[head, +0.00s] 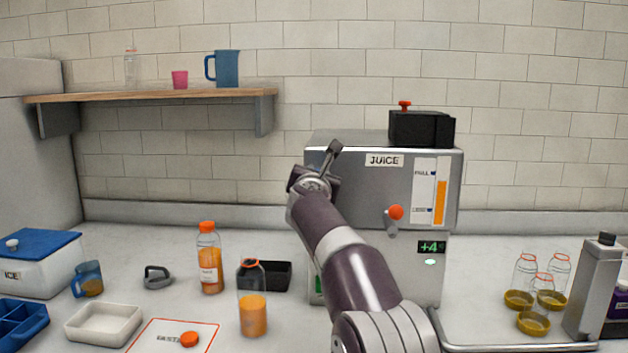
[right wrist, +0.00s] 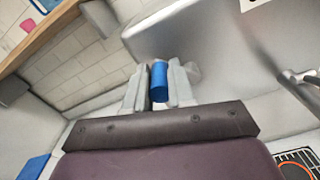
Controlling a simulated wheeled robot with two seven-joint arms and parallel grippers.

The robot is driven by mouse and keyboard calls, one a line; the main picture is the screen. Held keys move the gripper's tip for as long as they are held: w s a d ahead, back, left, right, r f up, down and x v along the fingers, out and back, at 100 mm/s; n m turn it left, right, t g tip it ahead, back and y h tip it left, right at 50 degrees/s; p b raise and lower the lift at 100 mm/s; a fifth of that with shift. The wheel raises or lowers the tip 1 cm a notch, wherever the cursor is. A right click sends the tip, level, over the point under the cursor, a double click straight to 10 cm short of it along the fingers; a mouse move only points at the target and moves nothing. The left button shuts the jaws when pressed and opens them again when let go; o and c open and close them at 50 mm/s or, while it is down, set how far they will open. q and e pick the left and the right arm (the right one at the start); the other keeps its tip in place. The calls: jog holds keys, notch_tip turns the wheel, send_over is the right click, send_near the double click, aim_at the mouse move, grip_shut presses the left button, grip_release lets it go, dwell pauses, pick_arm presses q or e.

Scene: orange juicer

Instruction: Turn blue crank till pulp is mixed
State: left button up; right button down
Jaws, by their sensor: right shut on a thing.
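The juicer (head: 390,170) is a grey box labelled JUICE, standing against the back wall. My right arm reaches up in front of it, with the right gripper (head: 328,158) at its upper left side. In the right wrist view the blue crank handle (right wrist: 158,84) sits between the two grey fingers of my right gripper (right wrist: 158,76), which is shut on it. The crank is hidden behind my arm in the head view. The level strip (head: 440,202) on the juicer's front has an orange bar. My left gripper is not in view.
A wooden shelf (head: 150,96) is above left.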

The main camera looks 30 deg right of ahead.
jog(key=shift+d+m, duration=0.2)
jog(key=shift+m, duration=0.3)
jog(key=c, duration=1.2)
grip_release()
jog(key=shift+s, duration=0.15)
jog(key=shift+c, duration=0.2)
jog(key=shift+s+a, duration=0.15)
jog(key=shift+s, duration=0.05)
jog(key=b+v, duration=0.4)
jog(key=v, duration=0.8)
